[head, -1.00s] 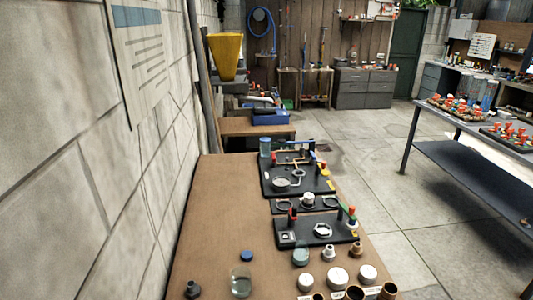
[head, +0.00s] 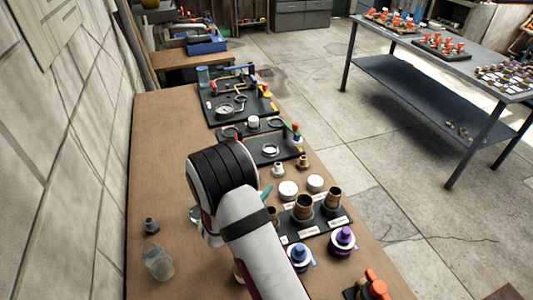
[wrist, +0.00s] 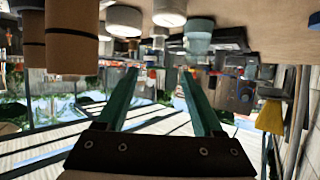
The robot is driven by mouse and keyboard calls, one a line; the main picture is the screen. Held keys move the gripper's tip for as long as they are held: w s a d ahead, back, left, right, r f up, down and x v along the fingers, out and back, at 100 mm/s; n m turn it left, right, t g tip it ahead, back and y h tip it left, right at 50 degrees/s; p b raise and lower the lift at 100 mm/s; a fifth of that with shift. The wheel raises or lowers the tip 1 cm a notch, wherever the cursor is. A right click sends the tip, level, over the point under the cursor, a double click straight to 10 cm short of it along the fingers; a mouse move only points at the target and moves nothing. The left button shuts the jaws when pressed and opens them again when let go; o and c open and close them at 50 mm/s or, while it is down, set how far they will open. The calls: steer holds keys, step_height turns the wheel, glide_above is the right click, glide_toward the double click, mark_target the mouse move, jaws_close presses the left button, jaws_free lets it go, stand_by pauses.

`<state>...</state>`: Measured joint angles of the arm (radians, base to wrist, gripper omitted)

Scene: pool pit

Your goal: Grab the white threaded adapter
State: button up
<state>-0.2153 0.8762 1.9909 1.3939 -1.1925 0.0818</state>
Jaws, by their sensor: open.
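A small white fitting (head: 278,170), likely the white threaded adapter, stands upright on the brown bench in the head view. A brown fitting (head: 303,161) is to its right and white round caps (head: 288,190) are in front of it. In the wrist view, which is upside down, a small pale fitting (wrist: 159,34) beyond the fingertips may be the adapter. My gripper (wrist: 158,76) has its two green fingers spread apart with nothing between them. In the head view my arm hides most of the gripper; only a bit of teal finger shows beside the caps.
Black boards with gauges and valves (head: 235,103) lie farther back. A clear jar (head: 157,262) and a dark fitting (head: 151,226) stand left, where the bench is mostly clear.

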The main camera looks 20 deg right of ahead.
mark_target(277, 168)
steer(key=x, duration=1.5)
steer(key=shift+w+d+f, duration=0.15)
steer(key=shift+d+f, duration=0.1)
steer(key=shift+f, duration=0.1)
jaws_close()
